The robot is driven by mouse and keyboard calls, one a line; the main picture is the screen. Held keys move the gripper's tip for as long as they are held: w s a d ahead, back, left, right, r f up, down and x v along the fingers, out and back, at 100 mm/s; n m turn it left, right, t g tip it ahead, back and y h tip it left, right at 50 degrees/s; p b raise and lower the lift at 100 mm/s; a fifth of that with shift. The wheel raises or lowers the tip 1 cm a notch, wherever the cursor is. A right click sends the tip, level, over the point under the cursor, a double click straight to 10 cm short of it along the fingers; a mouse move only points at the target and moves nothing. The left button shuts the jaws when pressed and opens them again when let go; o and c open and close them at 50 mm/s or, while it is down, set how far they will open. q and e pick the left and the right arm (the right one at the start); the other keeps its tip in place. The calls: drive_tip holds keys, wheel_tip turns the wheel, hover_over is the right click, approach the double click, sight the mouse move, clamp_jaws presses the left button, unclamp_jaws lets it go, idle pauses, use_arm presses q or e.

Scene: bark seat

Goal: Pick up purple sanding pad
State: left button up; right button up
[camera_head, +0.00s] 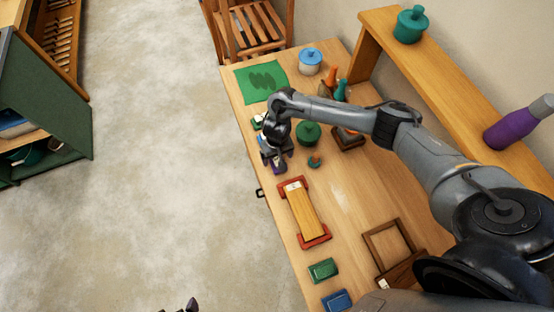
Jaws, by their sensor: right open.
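The purple sanding pad (278,168) shows only as a small purple patch at the left edge of the wooden bench (345,190). My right gripper (274,160) is right over it, pointing down, and hides most of it. The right gripper is open; whether its fingers touch the pad I cannot tell. A green pad-like block (323,270) and a blue one (336,300) lie at the bench's near end. A small dark tip at the bottom edge may be my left gripper (190,306); its jaws cannot be made out.
An orange-and-red clamp-like piece (302,210) lies just nearer than the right gripper. A green lidded pot (307,133) and a small teal-and-orange item (314,161) stand close to its right. A wooden frame (390,243) lies right. A raised shelf (450,90) runs along the wall.

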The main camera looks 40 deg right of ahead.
sight(277, 158)
drive_tip(key=shift+f, duration=1.5)
drive_tip(key=c, duration=1.2)
drive_tip(key=shift+r, duration=0.15)
